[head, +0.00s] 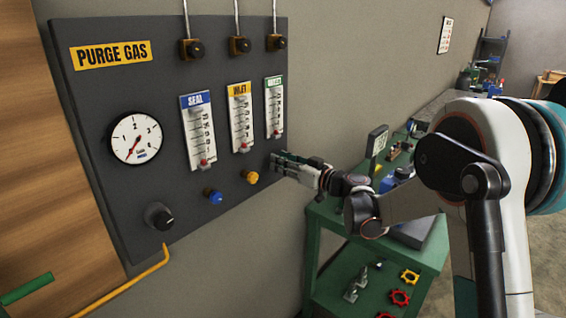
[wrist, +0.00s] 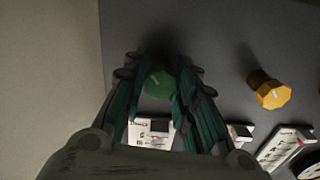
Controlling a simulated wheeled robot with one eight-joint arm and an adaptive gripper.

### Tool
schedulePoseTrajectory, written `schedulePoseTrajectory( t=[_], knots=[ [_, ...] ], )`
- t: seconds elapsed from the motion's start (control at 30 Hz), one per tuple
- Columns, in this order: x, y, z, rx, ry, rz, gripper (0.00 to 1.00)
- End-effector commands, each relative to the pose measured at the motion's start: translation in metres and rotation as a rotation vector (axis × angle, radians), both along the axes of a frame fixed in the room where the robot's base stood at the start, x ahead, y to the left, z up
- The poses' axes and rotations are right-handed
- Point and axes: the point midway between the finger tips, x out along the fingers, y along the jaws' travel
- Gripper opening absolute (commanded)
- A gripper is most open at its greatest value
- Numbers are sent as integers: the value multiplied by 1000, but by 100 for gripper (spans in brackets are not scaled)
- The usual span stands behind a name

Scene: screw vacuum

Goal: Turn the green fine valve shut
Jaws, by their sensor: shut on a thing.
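The green fine valve knob (wrist: 159,84) sits on the dark purge gas panel (head: 80,110), between my fingers in the wrist view. My gripper (wrist: 160,92) is shut around the knob, with one finger on each side. In the head view my gripper (head: 280,163) reaches the panel's lower right edge and hides the green knob. The green-labelled flowmeter (head: 274,107) is above it, with its red float low in the tube. The knob's exact turn angle is too dark to read.
The yellow knob (head: 251,177) and blue knob (head: 215,196) are left of my gripper. A pressure gauge (head: 136,138) and a black knob (head: 160,217) are farther left. A green cart (head: 318,225) with valve parts stands below my arm.

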Motion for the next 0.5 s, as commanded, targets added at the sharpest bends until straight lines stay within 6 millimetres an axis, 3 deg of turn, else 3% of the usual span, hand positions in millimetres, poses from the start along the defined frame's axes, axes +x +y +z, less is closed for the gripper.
schedulePoseTrajectory(
  t=[0.5],
  knots=[
    [0, 0, 0, 295, 378, 0, 2]
  ],
)
